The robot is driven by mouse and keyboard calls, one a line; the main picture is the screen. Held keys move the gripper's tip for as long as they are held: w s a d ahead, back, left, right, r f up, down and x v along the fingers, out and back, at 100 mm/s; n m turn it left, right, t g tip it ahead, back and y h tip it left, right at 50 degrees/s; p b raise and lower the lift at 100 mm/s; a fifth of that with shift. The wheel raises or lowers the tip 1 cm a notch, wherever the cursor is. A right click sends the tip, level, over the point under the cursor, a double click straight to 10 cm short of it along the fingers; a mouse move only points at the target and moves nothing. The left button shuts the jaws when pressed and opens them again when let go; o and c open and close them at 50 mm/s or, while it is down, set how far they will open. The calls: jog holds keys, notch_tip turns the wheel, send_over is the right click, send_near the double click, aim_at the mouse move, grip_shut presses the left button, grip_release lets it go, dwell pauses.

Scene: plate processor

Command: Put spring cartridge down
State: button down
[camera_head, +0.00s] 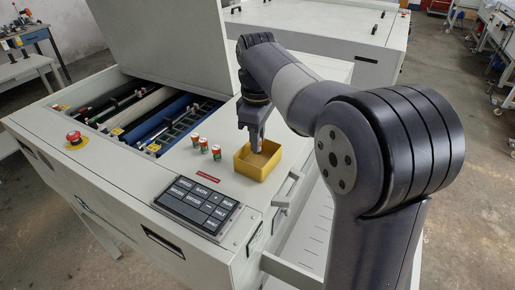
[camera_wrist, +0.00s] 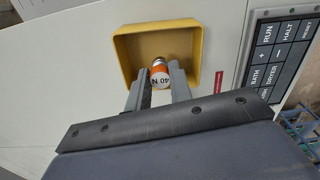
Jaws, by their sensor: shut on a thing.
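In the wrist view my gripper (camera_wrist: 159,85) is shut on a small spring cartridge (camera_wrist: 160,73) with an orange and white label and a metallic end. The cartridge is between the fingertips, over the yellow tray (camera_wrist: 197,32). In the head view my gripper (camera_head: 256,146) points down above the yellow tray (camera_head: 243,168), and the held cartridge cannot be made out there. I cannot tell whether the cartridge touches the tray floor. The part of the tray nearest the gripper body is hidden in the wrist view.
Several small orange and green cartridges (camera_head: 204,145) stand left of the tray on the white machine top (camera_head: 225,120). A black keypad (camera_head: 198,205) lies in front. A red stop button (camera_head: 74,137) and an open bay with rollers (camera_head: 140,113) are at left.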

jog(key=shift+f, duration=1.75)
jog(key=shift+f, duration=0.1)
jog(key=c, duration=1.3)
grip_release()
notch_tip(320, 180, up, 12)
jog(key=shift+r+p, duration=0.15)
jog(key=shift+p, duration=0.15)
